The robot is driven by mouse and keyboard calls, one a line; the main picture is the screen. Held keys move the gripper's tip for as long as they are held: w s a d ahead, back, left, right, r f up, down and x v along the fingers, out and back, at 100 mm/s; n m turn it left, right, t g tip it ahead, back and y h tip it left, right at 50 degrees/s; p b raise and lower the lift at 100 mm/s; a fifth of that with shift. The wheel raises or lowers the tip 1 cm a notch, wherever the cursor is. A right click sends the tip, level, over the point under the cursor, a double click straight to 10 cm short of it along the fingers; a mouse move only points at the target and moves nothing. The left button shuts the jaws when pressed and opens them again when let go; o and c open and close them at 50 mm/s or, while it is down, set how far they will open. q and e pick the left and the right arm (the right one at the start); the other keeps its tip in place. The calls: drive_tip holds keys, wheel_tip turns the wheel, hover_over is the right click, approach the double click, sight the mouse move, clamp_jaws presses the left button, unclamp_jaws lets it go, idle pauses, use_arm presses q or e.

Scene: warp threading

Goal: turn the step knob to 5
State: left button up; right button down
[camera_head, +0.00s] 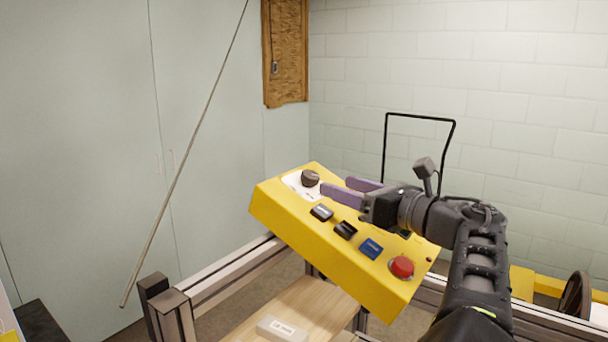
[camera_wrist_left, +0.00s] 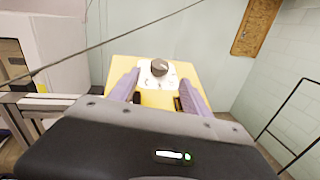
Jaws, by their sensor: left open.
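The step knob (camera_head: 310,178) is a dark round knob on a white dial plate (camera_head: 292,181), near the far left end of the yellow control box (camera_head: 272,208). The knob also shows in the left wrist view (camera_wrist_left: 159,67), beyond and between the fingertips. Its pointer and the dial marks are too small to read. My left gripper (camera_head: 336,187) has purple fingers, is open and empty, and points at the knob from the right, apparently just short of it. The fingers also show in the left wrist view (camera_wrist_left: 160,82). My right gripper is not in view.
The box also bears several dark and blue switches (camera_head: 345,230) and a red button (camera_head: 402,267). A thin rod (camera_head: 185,155) slants at the left. A black wire frame (camera_head: 420,116) stands behind my gripper. Metal rails (camera_head: 225,275) and a wooden board (camera_head: 310,300) lie below.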

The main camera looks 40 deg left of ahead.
sight(315, 177)
use_arm(q)
drive_tip(key=shift+d, duration=0.15)
drive_tip(key=shift+w+a+p, duration=0.2)
drive_tip(key=shift+a+p, duration=0.05)
drive_tip(key=shift+a, duration=1.05)
drive_tip(key=shift+w+a+p, duration=0.2)
drive_tip(key=shift+a, duration=1.15)
drive_tip(key=shift+w+a+p, duration=0.2)
drive_tip(key=shift+a+p, duration=0.05)
drive_tip(key=shift+a, duration=1.05)
drive_tip(key=shift+c, duration=0.6)
clamp_jaws()
